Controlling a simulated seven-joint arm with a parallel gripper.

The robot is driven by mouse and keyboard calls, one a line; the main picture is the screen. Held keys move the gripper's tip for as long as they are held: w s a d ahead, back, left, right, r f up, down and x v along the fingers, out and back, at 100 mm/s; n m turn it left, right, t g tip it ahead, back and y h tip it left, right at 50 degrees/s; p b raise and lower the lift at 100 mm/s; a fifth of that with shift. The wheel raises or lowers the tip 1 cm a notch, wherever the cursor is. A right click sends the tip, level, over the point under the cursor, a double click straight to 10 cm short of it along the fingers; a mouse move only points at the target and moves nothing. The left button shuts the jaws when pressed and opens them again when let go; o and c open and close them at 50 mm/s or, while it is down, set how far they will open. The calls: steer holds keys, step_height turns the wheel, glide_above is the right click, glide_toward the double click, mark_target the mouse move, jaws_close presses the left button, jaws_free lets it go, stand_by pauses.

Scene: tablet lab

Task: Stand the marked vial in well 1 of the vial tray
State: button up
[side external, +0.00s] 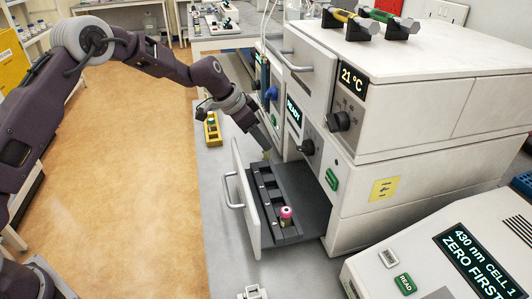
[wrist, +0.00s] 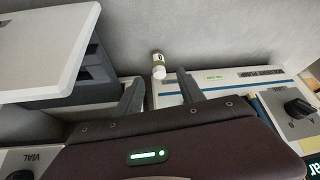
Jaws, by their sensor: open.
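In the side external view, a pulled-out drawer holds a dark vial tray (side external: 266,197) with several wells. A pink-capped vial (side external: 286,215) stands at its near end. My gripper (side external: 267,154) is low, by the drawer's far end and the instrument front. In the wrist view, my gripper (wrist: 160,92) is open, its two fingers apart with nothing held. A small pale vial (wrist: 158,66) with a dark mark shows beyond the fingertips, roughly between them, apart from both. I cannot make out this vial in the side external view, nor read the well numbers.
The drawer's white front and handle (side external: 233,190) stick out over the grey bench. A yellow rack (side external: 212,131) stands on the bench at the far left. The white instrument (side external: 400,95) rises right beside my gripper. A reader with a display (side external: 475,245) is at the near right.

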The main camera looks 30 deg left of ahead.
steer(key=x, duration=0.3)
steer(key=shift+f, duration=0.1)
steer(key=shift+s, duration=0.1)
jaws_close()
step_height(320, 180, up, 9)
steer(key=shift+f, duration=0.15)
steer(key=s+d+r, duration=0.5)
steer(key=s+d, duration=0.1)
steer(key=s, duration=0.4)
step_height(320, 180, down, 9)
steer(key=shift+f, duration=0.1)
